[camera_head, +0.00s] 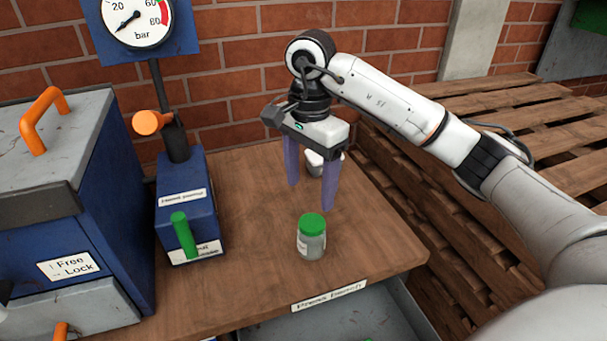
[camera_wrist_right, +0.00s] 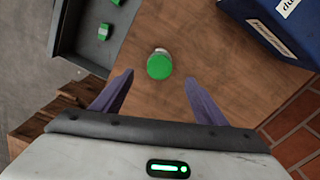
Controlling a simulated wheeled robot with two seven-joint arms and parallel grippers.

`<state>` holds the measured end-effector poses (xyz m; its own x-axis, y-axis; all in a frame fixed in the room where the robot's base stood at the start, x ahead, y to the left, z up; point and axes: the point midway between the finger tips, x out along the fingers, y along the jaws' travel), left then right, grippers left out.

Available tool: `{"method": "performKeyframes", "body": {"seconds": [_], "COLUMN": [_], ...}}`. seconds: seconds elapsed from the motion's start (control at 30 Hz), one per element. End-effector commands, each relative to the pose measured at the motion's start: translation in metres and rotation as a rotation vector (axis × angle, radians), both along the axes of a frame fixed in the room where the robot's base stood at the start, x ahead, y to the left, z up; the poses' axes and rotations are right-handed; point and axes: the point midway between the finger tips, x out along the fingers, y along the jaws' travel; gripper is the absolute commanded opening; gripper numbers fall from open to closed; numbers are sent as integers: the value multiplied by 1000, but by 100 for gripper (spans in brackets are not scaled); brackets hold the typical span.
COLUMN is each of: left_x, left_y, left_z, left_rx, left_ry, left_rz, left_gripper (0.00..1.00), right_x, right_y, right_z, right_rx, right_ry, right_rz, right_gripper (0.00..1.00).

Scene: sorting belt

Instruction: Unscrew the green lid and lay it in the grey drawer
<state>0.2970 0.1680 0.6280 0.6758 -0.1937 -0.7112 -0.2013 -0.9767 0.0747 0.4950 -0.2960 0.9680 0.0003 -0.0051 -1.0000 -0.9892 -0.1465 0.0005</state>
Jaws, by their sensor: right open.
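A jar (camera_head: 311,246) with a green lid (camera_head: 312,224) stands upright near the front of the wooden bench. In the right wrist view the green lid (camera_wrist_right: 160,67) lies ahead of and between my fingertips. My right gripper (camera_head: 311,196) is open and empty, with its two purple fingers pointing down, above and behind the jar, apart from it. The open grey drawer (camera_head: 300,328) shows partly below the bench's front edge. In the right wrist view this drawer (camera_wrist_right: 66,38) holds green pieces (camera_wrist_right: 107,32). My left gripper is not in view.
A blue box with a green handle (camera_head: 185,235) stands left of the jar, below a pressure gauge (camera_head: 137,18). A blue cabinet (camera_head: 125,200) fills the left. A small white object (camera_head: 316,162) sits behind my fingers. Wooden pallets (camera_head: 480,110) stand right of the bench.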

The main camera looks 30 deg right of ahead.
Motion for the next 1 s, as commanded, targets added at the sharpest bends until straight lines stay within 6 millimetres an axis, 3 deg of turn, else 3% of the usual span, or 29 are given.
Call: {"method": "performKeyframes", "body": {"seconds": [0.3,0.5,0.93,1.0], "left_x": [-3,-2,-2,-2], "left_y": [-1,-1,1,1], "left_z": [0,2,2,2], "left_rx": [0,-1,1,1], "left_ry": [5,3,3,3], "left_rz": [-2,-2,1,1], "left_gripper": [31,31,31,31], "right_x": [-1,-1,0,0], "right_y": [1,1,1,1], "right_z": [-57,-82,-92,-92], "right_rx": [3,4,4,4], "right_ry": [5,3,0,0], "right_rz": [1,1,1,1], "right_gripper": [66,66,66,55]}}
